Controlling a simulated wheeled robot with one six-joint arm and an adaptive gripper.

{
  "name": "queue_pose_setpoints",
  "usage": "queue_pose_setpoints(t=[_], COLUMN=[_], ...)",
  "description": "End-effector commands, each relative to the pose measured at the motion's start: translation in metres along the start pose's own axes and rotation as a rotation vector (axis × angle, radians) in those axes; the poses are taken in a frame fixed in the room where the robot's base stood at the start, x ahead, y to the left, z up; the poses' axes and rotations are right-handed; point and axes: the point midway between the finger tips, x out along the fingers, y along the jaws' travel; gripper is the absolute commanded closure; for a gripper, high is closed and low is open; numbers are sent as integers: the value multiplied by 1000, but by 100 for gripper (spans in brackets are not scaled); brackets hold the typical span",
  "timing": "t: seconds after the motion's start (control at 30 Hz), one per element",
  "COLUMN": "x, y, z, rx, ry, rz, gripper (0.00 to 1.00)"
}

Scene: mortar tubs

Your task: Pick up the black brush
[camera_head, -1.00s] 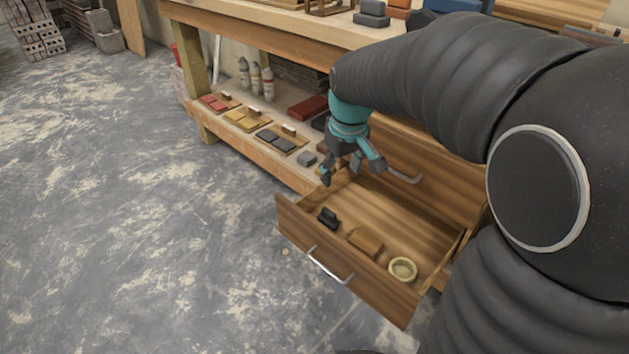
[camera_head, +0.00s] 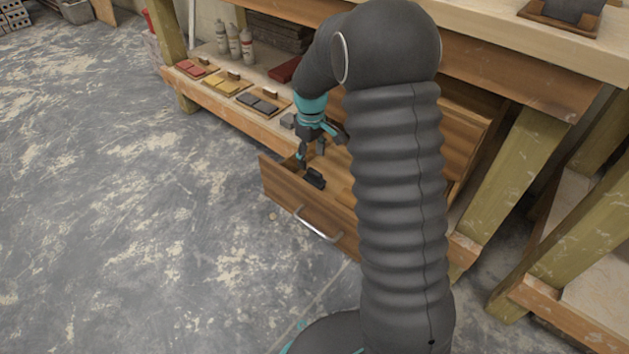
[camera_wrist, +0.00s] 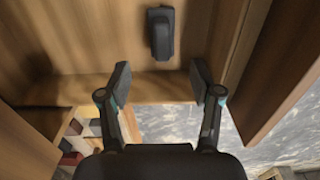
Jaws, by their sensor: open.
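The black brush (camera_head: 315,178) lies in the open wooden drawer (camera_head: 283,191), near its left end. In the wrist view the brush (camera_wrist: 161,33) lies on the drawer floor beyond the fingertips, at the top middle. My gripper (camera_head: 312,157) is over the left end of the drawer, just above and beside the brush. In the wrist view my gripper (camera_wrist: 159,80) is open and empty, its two fingers apart, with the brush ahead of the gap between them. My arm hides the rest of the drawer's contents in the head view.
The drawer has a metal handle (camera_head: 318,225) on its front. A low shelf (camera_head: 222,108) to the left holds coloured sample boards and several bottles (camera_head: 234,40). The workbench top (camera_head: 480,30) is above. Grey floor (camera_head: 130,200) is clear at left.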

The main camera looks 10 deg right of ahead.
Motion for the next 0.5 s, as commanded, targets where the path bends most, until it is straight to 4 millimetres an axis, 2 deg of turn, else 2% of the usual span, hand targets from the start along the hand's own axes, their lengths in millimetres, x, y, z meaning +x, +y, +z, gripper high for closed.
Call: queue_pose_setpoints(t=[0.1,0.37,0.5], x=[18,34,53], y=[0,-1,-3], z=[1,2,7], rx=[0,1,1], ry=[-2,0,-2], rz=[-1,0,-2], gripper=[35,35,35])
